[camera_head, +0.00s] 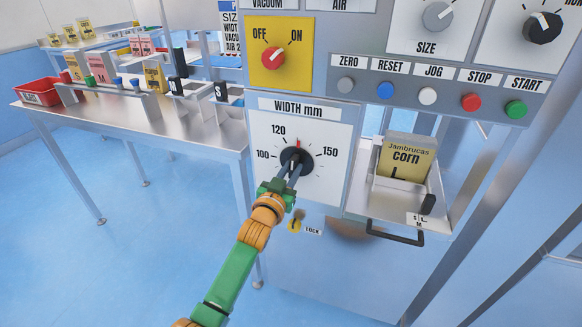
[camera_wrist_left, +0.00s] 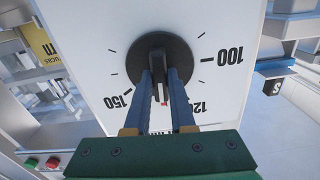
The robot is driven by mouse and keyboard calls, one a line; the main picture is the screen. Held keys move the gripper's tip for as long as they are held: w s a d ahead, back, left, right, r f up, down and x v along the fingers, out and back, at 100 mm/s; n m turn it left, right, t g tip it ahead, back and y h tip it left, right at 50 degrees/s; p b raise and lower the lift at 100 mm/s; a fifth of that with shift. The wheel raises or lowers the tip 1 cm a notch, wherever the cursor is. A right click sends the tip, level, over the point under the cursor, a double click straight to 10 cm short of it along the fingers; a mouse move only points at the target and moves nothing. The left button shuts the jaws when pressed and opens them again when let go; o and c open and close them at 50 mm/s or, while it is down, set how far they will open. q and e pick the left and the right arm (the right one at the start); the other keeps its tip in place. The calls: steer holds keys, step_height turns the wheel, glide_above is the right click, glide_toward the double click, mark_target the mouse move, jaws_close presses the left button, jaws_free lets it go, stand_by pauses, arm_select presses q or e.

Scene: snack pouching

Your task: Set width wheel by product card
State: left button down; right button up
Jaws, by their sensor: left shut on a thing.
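The width wheel (camera_head: 284,156) is a black round knob on a white dial plate marked WIDTH mm (camera_head: 331,128), with 100, 120 and 150 around it. A red mark shows at its upper edge, between 120 and 150. My left gripper (camera_head: 294,168) is shut on the wheel's grip. In the left wrist view the two blue fingers (camera_wrist_left: 166,88) flank the knob's raised bar, and the wheel (camera_wrist_left: 148,47) shows behind them. A card with SIZE, WIDTH, VACUUM and AIR lines (camera_head: 230,35) is partly cut off at the panel's left edge. My right gripper is out of view.
A yellow Jambrucas corn pouch (camera_head: 408,160) stands in a metal drawer right of the dial. Above are the OFF/ON switch (camera_head: 273,59) and a row of buttons. A LOCK knob (camera_head: 296,226) sits below. A metal table (camera_head: 185,135) with snacks and a red bin (camera_head: 40,92) stands left.

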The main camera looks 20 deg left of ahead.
arm_select(q)
steer(key=m, duration=0.5)
steer(key=shift+m+p, duration=0.3)
steer(key=shift+p, duration=0.1)
steer(key=m, duration=0.5)
steer(key=shift+f, duration=0.1)
steer(key=shift+d+m, duration=0.1)
steer(key=shift+m, duration=0.2)
steer(key=c, duration=0.8)
jaws_free()
steer(key=shift+o, duration=0.2)
steer(key=s+p, duration=0.1)
steer(key=s, duration=0.6)
